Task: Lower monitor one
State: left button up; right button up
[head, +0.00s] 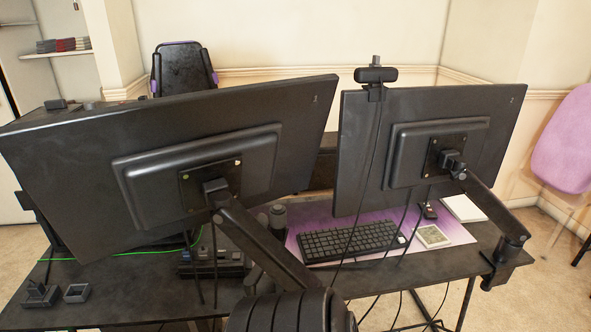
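Two black monitors are seen from behind. The larger left monitor (190,155) is tilted, with its right side higher in the picture. Its mount arm (262,240) runs from the back plate down and right towards the near desk edge. The right monitor (430,150) carries a webcam (375,75) on its top edge, and its mount arm (490,205) runs down to a clamp at the right end of the desk. Neither of my grippers is in view.
A dark ribbed form (285,312) at the bottom centre hides part of the near desk edge. The dark desk (130,310) holds a keyboard (350,241) on a purple mat (440,222). Cables hang at the near edge. A black chair (183,68) stands behind.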

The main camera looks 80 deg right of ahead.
aim_at(250, 236)
jog(key=j+z, duration=0.15)
jog(key=z, duration=2.4)
